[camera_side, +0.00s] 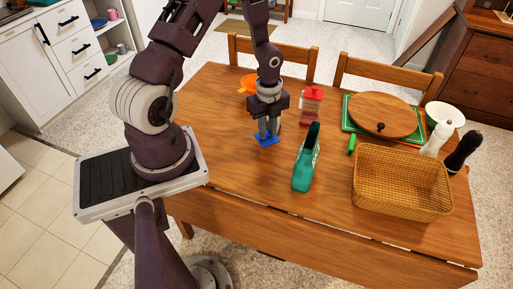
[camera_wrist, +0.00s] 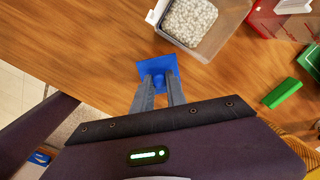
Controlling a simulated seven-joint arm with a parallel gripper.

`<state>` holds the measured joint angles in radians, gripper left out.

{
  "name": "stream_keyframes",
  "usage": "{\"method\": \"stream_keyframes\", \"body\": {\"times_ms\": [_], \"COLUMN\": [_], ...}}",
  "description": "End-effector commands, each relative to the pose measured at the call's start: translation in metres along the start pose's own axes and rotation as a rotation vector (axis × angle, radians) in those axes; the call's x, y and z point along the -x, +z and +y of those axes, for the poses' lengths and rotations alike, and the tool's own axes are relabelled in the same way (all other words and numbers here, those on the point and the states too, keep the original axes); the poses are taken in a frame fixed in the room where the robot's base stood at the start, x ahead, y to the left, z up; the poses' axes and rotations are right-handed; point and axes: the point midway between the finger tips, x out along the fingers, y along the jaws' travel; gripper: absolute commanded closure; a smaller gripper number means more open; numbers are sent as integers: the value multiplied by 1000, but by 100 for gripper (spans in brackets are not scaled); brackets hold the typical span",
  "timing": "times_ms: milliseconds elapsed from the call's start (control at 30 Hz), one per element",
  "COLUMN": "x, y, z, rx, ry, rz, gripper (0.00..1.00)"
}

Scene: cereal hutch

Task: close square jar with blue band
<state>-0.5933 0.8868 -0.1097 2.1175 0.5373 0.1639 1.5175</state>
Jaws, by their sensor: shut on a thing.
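My gripper (camera_side: 268,134) is shut on a blue square lid (camera_side: 268,141). In the wrist view my gripper (camera_wrist: 158,84) holds the lid (camera_wrist: 150,66) by its knob, over the table. A square clear jar (camera_wrist: 212,44) with white pellets stands just beyond the lid in the wrist view. Its top appears open, with the pellets showing. The lid is beside this jar, not on it. I cannot make out a blue band on the jar. In the side view my gripper mostly hides this jar.
A red container (camera_side: 311,105) stands right of my gripper. A green upright item (camera_side: 306,160) stands nearer the front. A wicker basket (camera_side: 403,207), a round wooden board (camera_side: 383,114), a white bowl (camera_side: 444,114) and two mills are at right. The table's left front is clear.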

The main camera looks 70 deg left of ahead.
Motion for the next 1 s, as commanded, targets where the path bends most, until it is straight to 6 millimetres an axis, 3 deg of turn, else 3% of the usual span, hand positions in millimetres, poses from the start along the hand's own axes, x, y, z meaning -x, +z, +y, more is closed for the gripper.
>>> {"method": "stream_keyframes", "body": {"times_ms": [133,367,800,1000], "x": [33,71,130,126], "y": [-2,-8,64,69], "z": [-19,-39,-53,-52], "rx": [285,544,781,802], "ry": [-5,-2,-2,5], "rz": [-1,-1,0,2], "gripper": [100,100,100,100]}}
